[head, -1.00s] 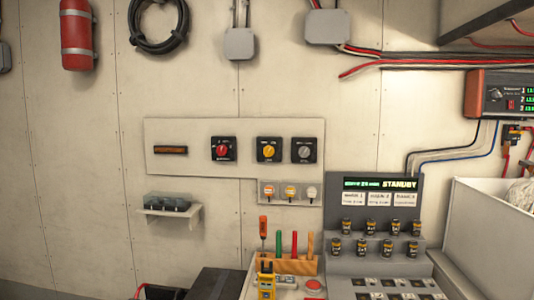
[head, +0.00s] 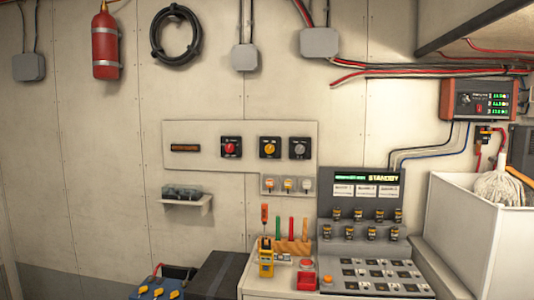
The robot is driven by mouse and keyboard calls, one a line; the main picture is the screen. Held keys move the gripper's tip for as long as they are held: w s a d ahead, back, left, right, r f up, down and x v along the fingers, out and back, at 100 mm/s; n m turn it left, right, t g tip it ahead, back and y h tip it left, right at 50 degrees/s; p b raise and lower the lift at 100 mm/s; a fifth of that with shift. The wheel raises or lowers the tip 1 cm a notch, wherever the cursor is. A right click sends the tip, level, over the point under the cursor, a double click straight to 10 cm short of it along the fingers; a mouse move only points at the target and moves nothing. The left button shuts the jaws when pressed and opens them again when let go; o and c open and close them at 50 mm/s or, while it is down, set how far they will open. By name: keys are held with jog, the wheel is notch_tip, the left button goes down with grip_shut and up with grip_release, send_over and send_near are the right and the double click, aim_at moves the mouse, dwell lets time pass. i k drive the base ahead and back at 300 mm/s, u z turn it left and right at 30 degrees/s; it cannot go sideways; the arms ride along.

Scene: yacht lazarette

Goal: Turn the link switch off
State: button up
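A pale switch panel (head: 207,133) is on the wall in the head view. It carries three black square rotary switches in a row: one with a red knob (head: 231,147), one with a yellow knob (head: 269,148) and one with a grey knob (head: 299,148). Their labels are too small to read, so I cannot tell which is the link switch. The knob positions are also hard to make out. A dark amber-lettered display (head: 185,148) is at the panel's left. My gripper is not in view.
A worktop below holds a wooden tool rack (head: 292,246), a yellow meter (head: 266,262) and a sloped control console (head: 335,230). A white bin (head: 462,226) with a mop stands right. A small shelf (head: 187,203) juts from the wall. A blue battery (head: 157,291) and black box (head: 220,275) are low left.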

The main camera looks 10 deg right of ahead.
aim_at(269, 149)
jog(key=u, duration=0.6)
jog(key=i, duration=0.75)
jog(key=u, duration=0.85)
jog(key=i, duration=1)
jog(key=z, duration=0.6)
jog(key=i, duration=1)
jog(key=z, duration=0.75)
